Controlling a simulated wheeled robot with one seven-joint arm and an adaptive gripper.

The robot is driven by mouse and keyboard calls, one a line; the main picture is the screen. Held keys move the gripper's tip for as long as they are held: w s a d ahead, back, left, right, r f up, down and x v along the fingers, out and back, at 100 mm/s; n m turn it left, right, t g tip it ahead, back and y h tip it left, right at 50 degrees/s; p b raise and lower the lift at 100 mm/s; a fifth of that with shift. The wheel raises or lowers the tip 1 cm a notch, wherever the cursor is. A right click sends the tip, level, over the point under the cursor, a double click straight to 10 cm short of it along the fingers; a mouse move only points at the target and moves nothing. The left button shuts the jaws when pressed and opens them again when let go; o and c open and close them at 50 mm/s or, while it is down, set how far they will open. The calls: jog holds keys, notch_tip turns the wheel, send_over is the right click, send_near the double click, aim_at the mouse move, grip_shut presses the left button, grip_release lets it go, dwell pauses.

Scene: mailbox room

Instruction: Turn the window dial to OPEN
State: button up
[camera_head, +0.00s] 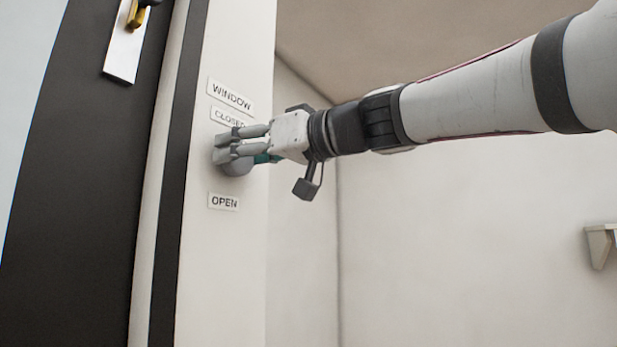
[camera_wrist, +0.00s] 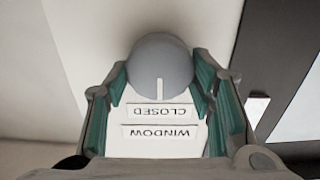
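The window dial (camera_wrist: 160,62) is a round grey knob. Its white pointer line points to the CLOSED label (camera_wrist: 160,110), which looks upside down in the wrist view. My gripper (camera_wrist: 160,70) has its teal-padded fingers spread, one on each side of the dial; whether the pads touch it is unclear. In the head view, the gripper (camera_head: 229,146) reaches the dial (camera_head: 238,168) from the right and partly hides it. The CLOSED label (camera_head: 226,116) is just above the fingers, partly covered, and the OPEN label (camera_head: 223,202) is below the dial.
The WINDOW label (camera_head: 231,96) is above CLOSED on the pale wall panel. A dark door or window frame (camera_head: 90,170) with a gold-coloured handle (camera_head: 137,14) stands to the left. A small bracket (camera_head: 601,243) is on the right wall. The space below my arm looks clear.

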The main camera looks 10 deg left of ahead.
jog(key=shift+m, duration=0.4)
jog(key=m+p, duration=0.2)
jog(key=m, duration=0.6)
jog(key=m+p, duration=0.2)
jog(key=m, duration=0.7)
jog(key=f+m+p, duration=0.1)
jog(key=m+p, duration=0.1)
jog(key=m, duration=0.7)
jog(key=shift+d, duration=0.1)
jog(key=m+p, duration=0.2)
jog(key=m, duration=0.2)
jog(key=shift+f, duration=0.1)
jog(key=shift+f+m+p, duration=0.1)
jog(key=shift+m+p, duration=0.5)
jog(key=shift+m, duration=1.5)
